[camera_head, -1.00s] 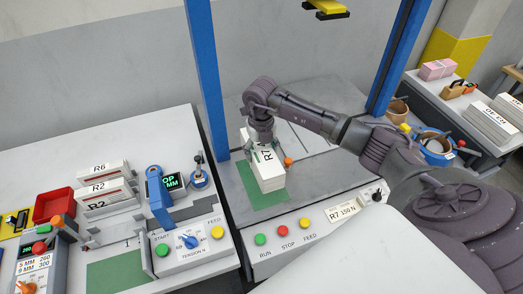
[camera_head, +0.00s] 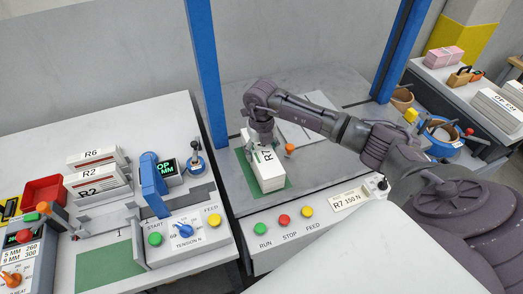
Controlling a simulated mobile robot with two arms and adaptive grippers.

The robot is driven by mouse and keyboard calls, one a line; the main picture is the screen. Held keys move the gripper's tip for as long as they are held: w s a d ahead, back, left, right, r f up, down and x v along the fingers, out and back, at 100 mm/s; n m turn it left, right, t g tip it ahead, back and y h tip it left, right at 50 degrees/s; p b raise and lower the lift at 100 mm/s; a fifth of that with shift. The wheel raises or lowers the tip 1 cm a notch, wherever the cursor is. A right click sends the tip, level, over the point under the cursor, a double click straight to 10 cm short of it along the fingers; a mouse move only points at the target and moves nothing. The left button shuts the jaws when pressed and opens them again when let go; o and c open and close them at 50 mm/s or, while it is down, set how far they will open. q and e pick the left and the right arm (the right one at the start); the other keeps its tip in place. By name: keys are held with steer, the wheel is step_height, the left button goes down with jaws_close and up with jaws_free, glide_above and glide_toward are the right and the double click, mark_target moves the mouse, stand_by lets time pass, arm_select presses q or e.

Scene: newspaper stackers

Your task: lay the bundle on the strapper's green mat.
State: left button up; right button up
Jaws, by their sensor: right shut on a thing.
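The white bundle marked R7 (camera_head: 269,176) is on the strapper's green mat (camera_head: 246,176), or just above it; I cannot tell whether it touches. The mat shows to the left of the bundle and in front of it. My right gripper (camera_head: 262,138) is shut on the far end of the bundle and reaches it from above. The gripper and arm hide the bundle's far end. My left gripper is not in view.
Blue posts (camera_head: 206,75) frame the strapper. An orange knob (camera_head: 289,149) stands close right of the bundle. Green, red and yellow buttons (camera_head: 283,221) line the front panel. A left bench holds R6 and R2 bundles (camera_head: 97,178), a red tray (camera_head: 43,190) and another green mat (camera_head: 103,266).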

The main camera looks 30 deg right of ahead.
mark_target(262, 150)
steer(key=shift+w+f+b, duration=0.1)
steer(key=shift+f+b, duration=0.3)
steer(key=shift+b, duration=0.05)
stand_by(0.5)
steer(key=o, duration=1.9)
steer(key=shift+s+f, duration=0.2)
steer(key=shift+r, duration=0.1)
step_height(262, 150, up, 12)
